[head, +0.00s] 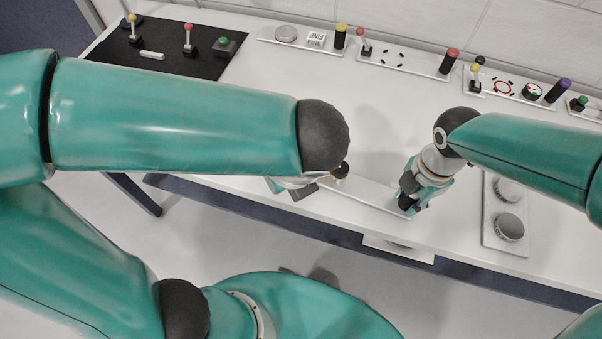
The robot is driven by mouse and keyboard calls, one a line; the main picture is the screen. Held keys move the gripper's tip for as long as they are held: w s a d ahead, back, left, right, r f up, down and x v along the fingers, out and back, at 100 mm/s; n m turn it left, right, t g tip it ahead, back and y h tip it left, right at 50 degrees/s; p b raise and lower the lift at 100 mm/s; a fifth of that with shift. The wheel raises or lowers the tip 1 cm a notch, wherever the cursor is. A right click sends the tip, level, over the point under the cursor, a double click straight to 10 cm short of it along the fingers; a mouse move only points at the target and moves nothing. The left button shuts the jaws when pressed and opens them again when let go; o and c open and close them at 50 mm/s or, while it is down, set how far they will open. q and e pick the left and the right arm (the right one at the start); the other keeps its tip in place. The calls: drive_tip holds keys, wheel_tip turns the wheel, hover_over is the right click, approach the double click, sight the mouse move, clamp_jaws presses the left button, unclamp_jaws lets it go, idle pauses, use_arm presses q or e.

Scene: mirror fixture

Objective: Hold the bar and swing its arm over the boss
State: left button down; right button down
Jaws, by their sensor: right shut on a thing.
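A pale fixture strip (365,194) lies near the table's front edge between my two grippers. A small dark knob (341,170) with a light base stands at its left end. My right gripper (406,204) points down at the strip's right end and is shut on what looks like the bar, which its fingers hide. My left gripper (305,190) is at the strip's left end, beside the knob. It is largely covered by my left forearm, so its opening cannot be told. I cannot make out the bar's swinging arm or the boss.
The white table (270,110) is clear behind the strip. A plate with two round metal knobs (509,227) lies right of my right gripper. Panels of levers, buttons and posts (405,60) line the back. A black lever panel (165,45) is at back left.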

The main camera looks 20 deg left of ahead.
idle(0.3)
drive_tip(key=c, duration=0.7)
unclamp_jaws()
drive_tip(key=shift+c, duration=0.2)
